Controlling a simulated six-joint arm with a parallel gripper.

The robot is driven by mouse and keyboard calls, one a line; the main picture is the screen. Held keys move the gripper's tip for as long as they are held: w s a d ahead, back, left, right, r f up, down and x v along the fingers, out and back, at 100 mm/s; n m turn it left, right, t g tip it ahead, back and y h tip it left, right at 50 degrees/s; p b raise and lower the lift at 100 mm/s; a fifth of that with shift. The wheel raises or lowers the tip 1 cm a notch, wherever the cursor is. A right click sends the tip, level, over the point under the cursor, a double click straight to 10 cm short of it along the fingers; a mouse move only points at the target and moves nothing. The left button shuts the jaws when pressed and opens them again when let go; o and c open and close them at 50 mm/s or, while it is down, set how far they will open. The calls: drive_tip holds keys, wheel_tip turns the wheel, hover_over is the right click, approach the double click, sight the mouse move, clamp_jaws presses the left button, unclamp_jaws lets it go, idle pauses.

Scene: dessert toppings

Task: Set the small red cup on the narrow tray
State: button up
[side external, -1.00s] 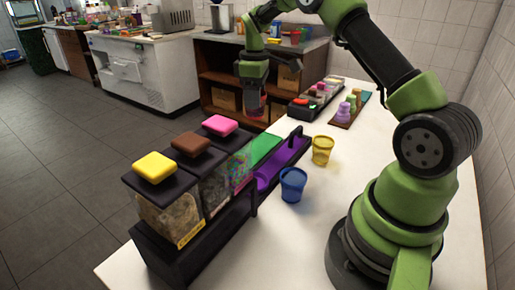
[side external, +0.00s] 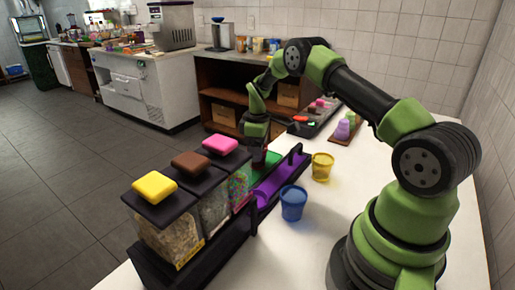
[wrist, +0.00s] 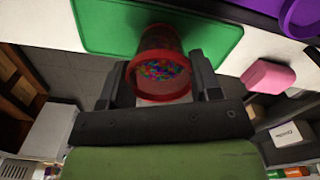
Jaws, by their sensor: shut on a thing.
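My gripper (side external: 258,135) is shut on a small red cup (wrist: 172,45) filled with multicoloured candies. The cup sits between the two fingers in the wrist view, its open top towards the camera. In the side view the cup (side external: 259,157) is dark and partly hidden by the gripper. It is at the green mat (side external: 262,164), beside the long narrow purple tray (side external: 278,180). The mat also shows in the wrist view (wrist: 100,25). I cannot tell whether the cup touches it.
Topping dispensers with yellow, brown and pink lids (side external: 220,146) stand at the near left. A blue cup (side external: 293,203) and a yellow cup (side external: 321,167) stand right of the purple tray. A brown board with cups (side external: 344,129) and a dark tray (side external: 312,124) lie farther back.

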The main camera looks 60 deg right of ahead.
drive_tip(key=o, duration=1)
drive_tip(key=shift+f, duration=0.1)
drive_tip(key=s+a+r+m+t, duration=0.1)
drive_tip(key=a+r, duration=0.2)
drive_tip(key=r, duration=0.7)
drive_tip(key=a+r+m, duration=0.1)
drive_tip(key=a+r, duration=0.1)
drive_tip(key=r, duration=0.8)
drive_tip(key=s+a+r+m+t, duration=0.2)
drive_tip(key=s+a+r+t, duration=0.1)
drive_tip(key=s+a+r, duration=0.45)
drive_tip(key=s+a+m+t+y, duration=0.1)
drive_tip(key=s+a+m, duration=0.1)
drive_tip(key=s+a, duration=0.2)
drive_tip(key=s+a+m+t+y, duration=0.1)
drive_tip(key=s+a, duration=0.3)
drive_tip(key=s, duration=0.7)
drive_tip(key=shift+a+f+m+t, duration=0.2)
drive_tip(key=shift+a+m+t, duration=0.2)
drive_tip(key=shift+m+t, duration=0.3)
